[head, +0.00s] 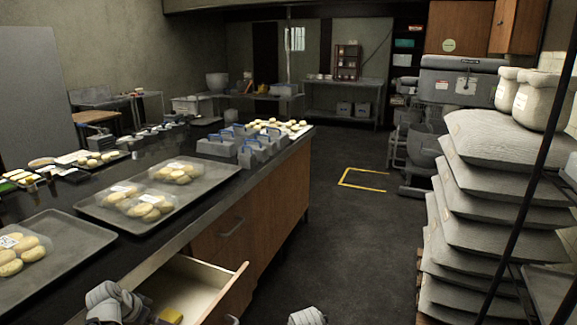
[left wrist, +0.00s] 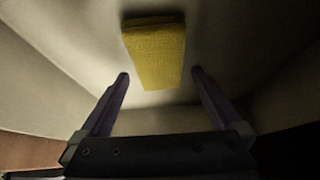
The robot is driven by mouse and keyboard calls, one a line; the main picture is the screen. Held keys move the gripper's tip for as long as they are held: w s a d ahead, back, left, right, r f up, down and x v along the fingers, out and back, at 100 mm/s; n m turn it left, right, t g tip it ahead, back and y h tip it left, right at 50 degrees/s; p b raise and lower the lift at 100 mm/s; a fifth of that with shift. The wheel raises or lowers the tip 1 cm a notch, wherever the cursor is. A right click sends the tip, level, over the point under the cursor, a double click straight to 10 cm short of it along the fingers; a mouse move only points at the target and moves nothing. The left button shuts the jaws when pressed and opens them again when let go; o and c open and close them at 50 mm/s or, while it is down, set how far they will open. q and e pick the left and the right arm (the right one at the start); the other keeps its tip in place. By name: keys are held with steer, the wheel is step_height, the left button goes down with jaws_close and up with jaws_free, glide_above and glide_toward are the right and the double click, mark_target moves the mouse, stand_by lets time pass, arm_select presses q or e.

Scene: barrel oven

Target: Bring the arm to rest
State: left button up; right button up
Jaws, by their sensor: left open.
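My left gripper (left wrist: 160,76) is open in the left wrist view, with nothing between its fingers. It points down into an open drawer (head: 205,272). A yellow block, like a sponge (left wrist: 157,52), lies on the drawer floor just beyond the fingertips, apart from them as far as I can tell. The yellow block also shows in the head view (head: 171,315), at the bottom edge. In the head view my left arm comes in at the bottom left, over the drawer. A small grey part of my right arm shows at the bottom centre; its gripper is not in view.
Above the drawer is a dark counter (head: 153,242) with trays of bagged rolls (head: 150,205) and grey caddies (head: 240,148). Stacked sacks (head: 480,215) stand at the right. The floor (head: 345,235) between counter and sacks is clear.

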step_height(320, 180, up, 17)
steer(key=p, duration=1.6)
steer(key=shift+f, duration=0.1)
